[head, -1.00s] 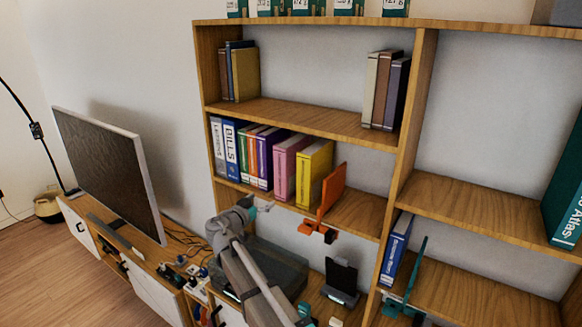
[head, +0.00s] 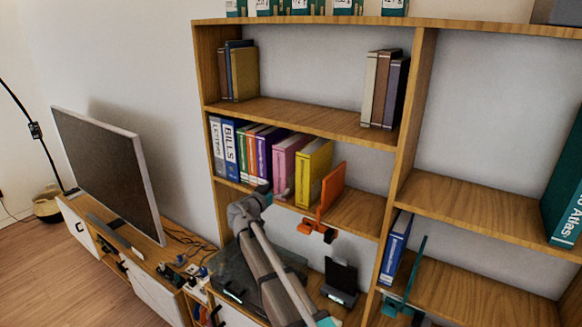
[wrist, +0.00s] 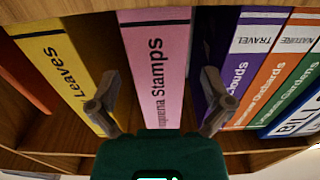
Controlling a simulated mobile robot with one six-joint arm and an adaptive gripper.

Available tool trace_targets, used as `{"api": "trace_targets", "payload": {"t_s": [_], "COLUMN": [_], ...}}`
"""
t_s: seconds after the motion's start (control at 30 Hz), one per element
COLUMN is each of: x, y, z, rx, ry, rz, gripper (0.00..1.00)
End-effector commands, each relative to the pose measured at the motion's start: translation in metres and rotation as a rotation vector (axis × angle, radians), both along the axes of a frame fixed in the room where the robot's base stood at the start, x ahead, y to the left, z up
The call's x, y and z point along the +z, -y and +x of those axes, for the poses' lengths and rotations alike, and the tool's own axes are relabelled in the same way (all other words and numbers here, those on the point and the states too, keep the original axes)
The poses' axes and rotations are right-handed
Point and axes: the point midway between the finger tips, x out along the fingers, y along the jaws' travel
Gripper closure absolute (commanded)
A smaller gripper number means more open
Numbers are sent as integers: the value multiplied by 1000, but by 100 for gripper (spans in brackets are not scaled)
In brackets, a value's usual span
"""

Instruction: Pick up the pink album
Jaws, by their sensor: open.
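The pink album (head: 287,160) stands upright on the middle shelf, between a purple one (head: 264,156) and a yellow one (head: 313,172). My gripper (wrist: 160,88) is open and empty, with one finger on each side of the pink spine. Its left finger overlaps the edge of the yellow album (wrist: 65,75) and its right finger overlaps the purple album (wrist: 208,60). I cannot tell whether the fingertips reach past the spine face. In the head view my gripper (head: 276,192) is at the album's lower front.
More upright binders (head: 229,148) stand left of the purple one. An orange bookend (head: 333,187) stands right of the yellow album, its base at the shelf edge. A black stand (head: 341,278) sits below. The shelf's right part is clear.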

Motion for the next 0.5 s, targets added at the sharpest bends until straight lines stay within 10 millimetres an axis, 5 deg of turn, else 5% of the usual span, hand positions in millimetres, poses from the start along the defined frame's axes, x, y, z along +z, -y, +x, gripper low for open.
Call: {"api": "trace_targets", "payload": {"t_s": [0.5], "x": [-2], "y": [17], "z": [26], "rx": [-1], "ry": [0], "rz": [0], "gripper": [0]}}
